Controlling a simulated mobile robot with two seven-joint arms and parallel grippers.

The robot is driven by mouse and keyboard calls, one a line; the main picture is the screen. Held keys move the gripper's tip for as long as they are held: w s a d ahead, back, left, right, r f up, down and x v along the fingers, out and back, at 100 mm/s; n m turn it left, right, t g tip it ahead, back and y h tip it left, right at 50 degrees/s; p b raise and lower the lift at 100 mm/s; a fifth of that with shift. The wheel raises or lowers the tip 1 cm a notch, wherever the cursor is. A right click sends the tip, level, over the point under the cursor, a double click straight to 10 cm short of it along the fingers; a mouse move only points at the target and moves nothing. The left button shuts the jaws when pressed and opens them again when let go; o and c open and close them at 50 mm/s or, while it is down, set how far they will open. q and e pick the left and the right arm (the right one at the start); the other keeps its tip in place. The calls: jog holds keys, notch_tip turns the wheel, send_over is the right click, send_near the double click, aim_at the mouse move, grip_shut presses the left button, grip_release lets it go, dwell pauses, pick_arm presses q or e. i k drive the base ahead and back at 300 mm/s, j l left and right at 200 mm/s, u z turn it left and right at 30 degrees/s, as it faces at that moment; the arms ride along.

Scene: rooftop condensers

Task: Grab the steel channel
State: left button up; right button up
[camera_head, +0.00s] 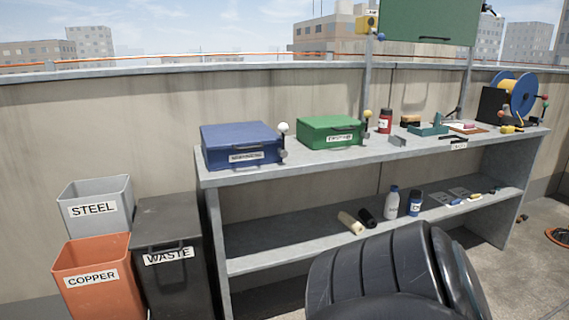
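A small grey angled metal piece (397,140) lies on the workbench top, near its front edge, right of the green case. It looks like the steel channel, but it is too small in the picture to be certain. Nothing is touching it from my side. Neither of my grippers shows in the head view.
The grey workbench (300,162) also bears a blue case (240,140), a green case (330,130), a red bottle (385,121) and a cable reel (517,93). Bottles stand on its lower shelf. Steel (93,200), copper (95,275) and waste (168,245) bins stand left.

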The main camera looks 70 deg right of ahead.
aim_at(399, 141)
jog(key=z, duration=2.95)
